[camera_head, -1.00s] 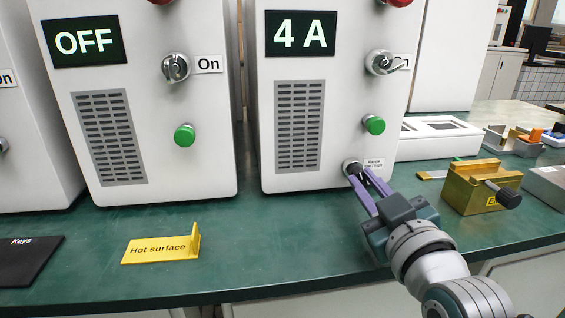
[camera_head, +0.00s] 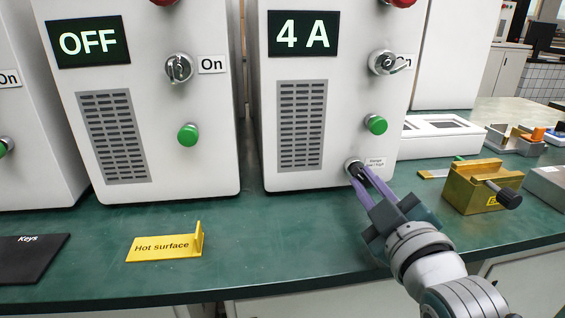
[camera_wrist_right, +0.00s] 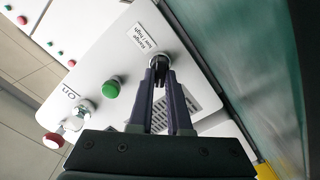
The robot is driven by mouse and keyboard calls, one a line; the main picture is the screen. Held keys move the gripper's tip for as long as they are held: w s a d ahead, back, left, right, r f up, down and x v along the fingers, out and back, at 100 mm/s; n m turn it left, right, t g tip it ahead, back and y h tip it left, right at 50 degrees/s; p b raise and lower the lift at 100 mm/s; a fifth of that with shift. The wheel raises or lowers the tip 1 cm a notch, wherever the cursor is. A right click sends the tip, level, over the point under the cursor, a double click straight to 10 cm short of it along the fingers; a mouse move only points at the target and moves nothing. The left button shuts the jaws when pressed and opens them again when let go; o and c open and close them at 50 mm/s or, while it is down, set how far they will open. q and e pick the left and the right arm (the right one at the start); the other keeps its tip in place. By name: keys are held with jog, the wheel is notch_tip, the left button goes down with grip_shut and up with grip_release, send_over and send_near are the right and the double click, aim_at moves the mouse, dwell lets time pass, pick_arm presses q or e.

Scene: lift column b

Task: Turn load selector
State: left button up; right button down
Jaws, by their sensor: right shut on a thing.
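The load selector (camera_head: 355,168) is a small round knob with a silver collar, low on the front of the white cabinet (camera_head: 345,110) whose display reads "4 A". A label (camera_head: 375,163) beside it reads something like "Range low / high". My right gripper (camera_head: 361,178) reaches it from the lower right with its purple fingers shut on the knob. In the right wrist view the fingers (camera_wrist_right: 160,77) close around the dark knob, and the silver collar (camera_wrist_right: 160,58) shows just beyond. The fingers hide much of the knob, so I cannot tell its setting. My left gripper is out of view.
Above the selector are a green button (camera_head: 376,125) and a key switch (camera_head: 384,63). A second cabinet reading "OFF" (camera_head: 88,42) stands left.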

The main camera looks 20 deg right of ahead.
jog(key=c, duration=0.9)
grip_release()
jog(key=shift+o, duration=0.2)
jog(key=shift+s+a, duration=0.1)
jog(key=shift+s, duration=0.25)
jog(key=p+v, duration=0.2)
jog(key=v, duration=0.7)
jog(key=shift+s, duration=0.1)
